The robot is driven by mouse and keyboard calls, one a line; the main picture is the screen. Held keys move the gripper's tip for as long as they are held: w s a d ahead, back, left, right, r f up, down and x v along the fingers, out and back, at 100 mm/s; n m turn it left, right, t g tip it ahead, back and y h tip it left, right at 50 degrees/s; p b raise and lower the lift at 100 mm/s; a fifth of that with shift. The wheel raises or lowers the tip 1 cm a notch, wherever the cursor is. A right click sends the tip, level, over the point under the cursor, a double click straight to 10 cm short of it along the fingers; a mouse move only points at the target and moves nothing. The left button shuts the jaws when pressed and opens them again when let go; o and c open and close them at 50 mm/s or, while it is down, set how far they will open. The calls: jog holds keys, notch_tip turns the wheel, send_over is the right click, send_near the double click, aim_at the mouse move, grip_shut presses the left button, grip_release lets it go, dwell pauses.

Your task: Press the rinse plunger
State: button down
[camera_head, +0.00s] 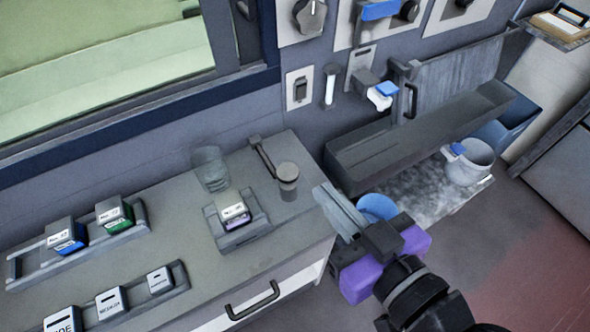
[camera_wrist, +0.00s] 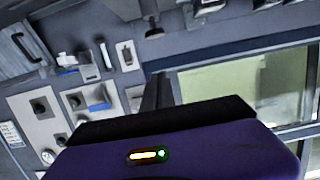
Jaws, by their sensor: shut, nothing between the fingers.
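A short cylinder with a pale round top (camera_head: 288,172) stands upright at the right end of the grey counter. It may be the rinse plunger, but I see no label that confirms it. A dark lever arm (camera_head: 261,155) stands just behind it to the left. My purple gripper (camera_head: 329,199) is shut and empty, off the counter's right end. Its fingers point up and left in the head view, to the right of the cylinder and apart from it in the picture. In the wrist view the shut fingers (camera_wrist: 157,92) point toward the wall and window; the cylinder cannot be made out there.
A clear cup (camera_head: 209,167) and a holder with a labelled block (camera_head: 234,212) stand left of the cylinder. Racks of labelled blocks (camera_head: 84,234) fill the left counter.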

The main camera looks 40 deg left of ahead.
jog(key=p, duration=0.2)
send_over(288, 173)
jog(key=s+d, duration=0.1)
jog(key=d, duration=0.2)
notch_tip(288, 173, down, 2)
jog(key=shift+w+a+f, duration=0.1)
jog(key=shift+a+f, duration=0.1)
jog(key=shift+f, duration=0.95)
jog(key=shift+w+a+f, duration=0.1)
jog(key=shift+a+f, duration=0.1)
jog(key=shift+f, duration=0.9)
jog(key=shift+f+b, duration=1.25)
jog(key=shift+f, duration=0.3)
